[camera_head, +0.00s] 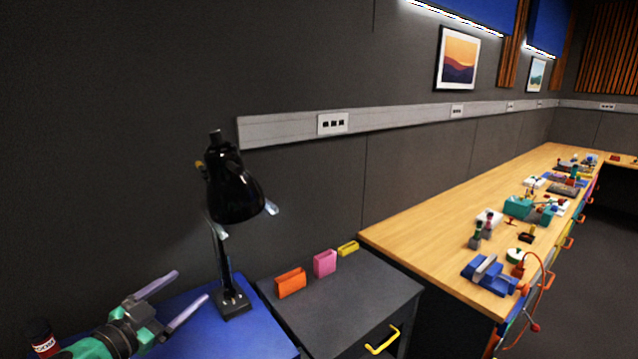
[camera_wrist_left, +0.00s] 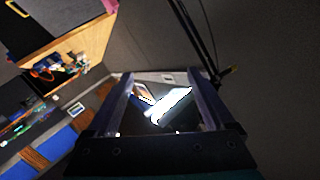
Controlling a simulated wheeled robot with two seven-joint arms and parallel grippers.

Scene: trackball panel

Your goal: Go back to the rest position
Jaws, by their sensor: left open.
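My left gripper (camera_head: 192,284) is at the lower left of the head view, above the blue surface (camera_head: 262,337). Its two pale fingers are spread apart with nothing between them. In the left wrist view the two dark fingers (camera_wrist_left: 163,82) stand apart, with only distant background between them. My right gripper is not in view. I cannot pick out a trackball panel with certainty.
A black desk lamp (camera_head: 234,198) stands just beyond my left gripper. A dark grey cabinet (camera_head: 350,294) bears an orange holder (camera_head: 291,283), a pink holder (camera_head: 325,263) and a yellow one (camera_head: 348,248). A long wooden bench (camera_head: 420,235) at right carries several devices.

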